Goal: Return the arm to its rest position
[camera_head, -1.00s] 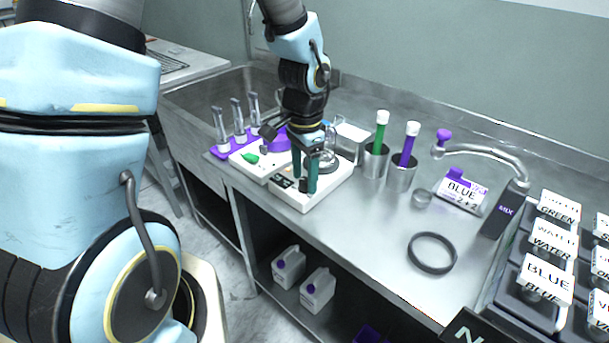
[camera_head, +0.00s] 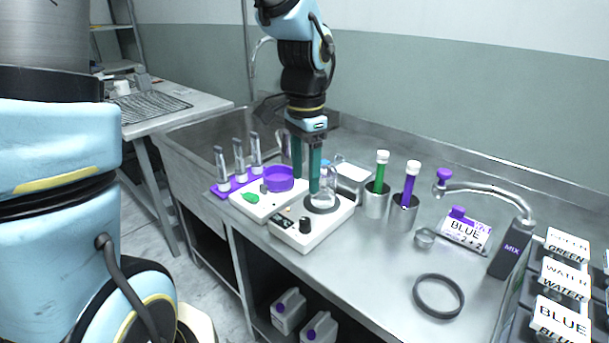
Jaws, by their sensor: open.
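My gripper (camera_head: 306,170) points down over the counter, its two green fingers apart with nothing seen between them. It is at the white device with a round dark plate (camera_head: 288,233), in front of or beside the clear bottle (camera_head: 326,186) standing on that plate. The fingers overlap the bottle's left side in the picture; I cannot tell whether they touch it. My arm reaches down from the top of the picture.
A purple dish (camera_head: 279,179) sits on a white unit at the left, near a purple rack (camera_head: 223,190) of clear tubes. Metal cups (camera_head: 402,216) hold green and purple tubes. A BLUE bottle (camera_head: 466,231), a MIX tap (camera_head: 512,246) and a black ring (camera_head: 438,295) are at the right.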

